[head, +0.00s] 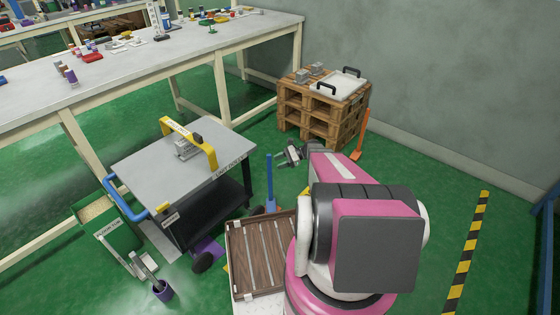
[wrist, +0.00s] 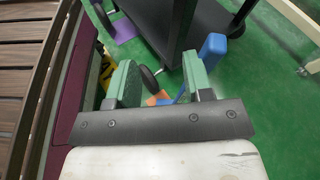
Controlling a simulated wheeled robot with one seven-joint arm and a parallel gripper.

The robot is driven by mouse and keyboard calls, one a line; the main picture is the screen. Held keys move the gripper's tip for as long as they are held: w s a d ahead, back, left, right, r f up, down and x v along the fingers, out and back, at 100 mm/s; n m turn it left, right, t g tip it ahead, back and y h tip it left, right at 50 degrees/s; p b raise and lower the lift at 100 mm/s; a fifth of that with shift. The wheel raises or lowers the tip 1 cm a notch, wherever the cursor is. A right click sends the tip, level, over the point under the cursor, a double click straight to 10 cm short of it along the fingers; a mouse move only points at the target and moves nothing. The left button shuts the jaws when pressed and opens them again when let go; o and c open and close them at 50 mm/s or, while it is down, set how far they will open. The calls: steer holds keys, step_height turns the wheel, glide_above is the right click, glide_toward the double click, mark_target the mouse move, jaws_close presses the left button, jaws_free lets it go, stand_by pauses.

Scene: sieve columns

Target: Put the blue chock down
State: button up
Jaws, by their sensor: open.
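A blue upright piece (head: 269,184), which I take to be the blue chock, stands on the green floor by the right side of the black cart. Its lower end is partly hidden in the head view. In the wrist view its blue top (wrist: 213,47) shows beyond the right finger, and its lower part runs down behind that finger. My gripper (head: 289,154) is open, with its green-padded fingers (wrist: 162,84) apart and nothing held between them. I cannot tell whether a finger touches the blue piece.
The grey-topped cart (head: 140,160) carries a yellow-handled item (head: 188,138). A purple piece (wrist: 124,28) lies by its wheel. A wooden pallet stack (head: 305,117) with an orange post (head: 361,136) beside it stands behind.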

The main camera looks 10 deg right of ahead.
steer(key=s+a+r+n+h, duration=0.2)
steer(key=s+r+n+h, duration=0.5)
steer(key=s+r, duration=0.1)
steer(key=s+a+r+n+h, duration=0.2)
steer(key=s+r+n+h, duration=0.5)
steer(key=s+r+n, duration=0.1)
steer(key=shift+s+a+r+n, duration=0.25)
steer(key=shift+s+r+n, duration=0.05)
steer(key=shift+s+r, duration=0.3)
